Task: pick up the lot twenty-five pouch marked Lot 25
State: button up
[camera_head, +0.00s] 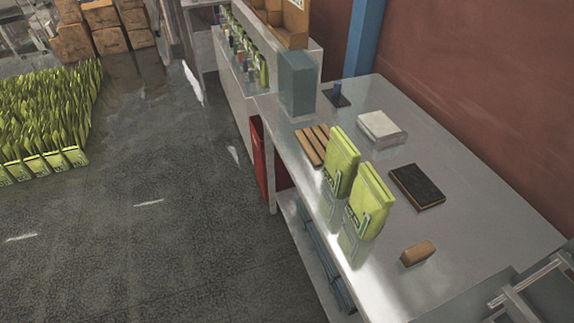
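Two yellow-green pouches stand upright, side by side, on the grey metal table. The farther pouch (341,162) is near a wooden slatted piece, and the nearer pouch (370,203) is to its right and closer to me. Both have dark marks low on the front, too small to read, so I cannot tell which is Lot 25. Nothing is touching either pouch from above. My gripper is not in this view.
The table (465,190) also holds a dark flat pad (417,187), a brown block (417,253), a pale square device (381,128) and a grey-blue box (297,83). Metal bars (525,290) fill the lower right corner.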

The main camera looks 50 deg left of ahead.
aim_at(340, 170)
jog(key=u, duration=1.5)
jog(key=z, duration=0.45)
jog(key=i+j+z, duration=0.25)
jog(key=j+z, duration=0.15)
jog(key=i+j+z, duration=0.15)
jog(key=j+z, duration=0.7)
jog(key=j, duration=0.2)
jog(key=j+z, duration=0.4)
jog(key=j, duration=0.75)
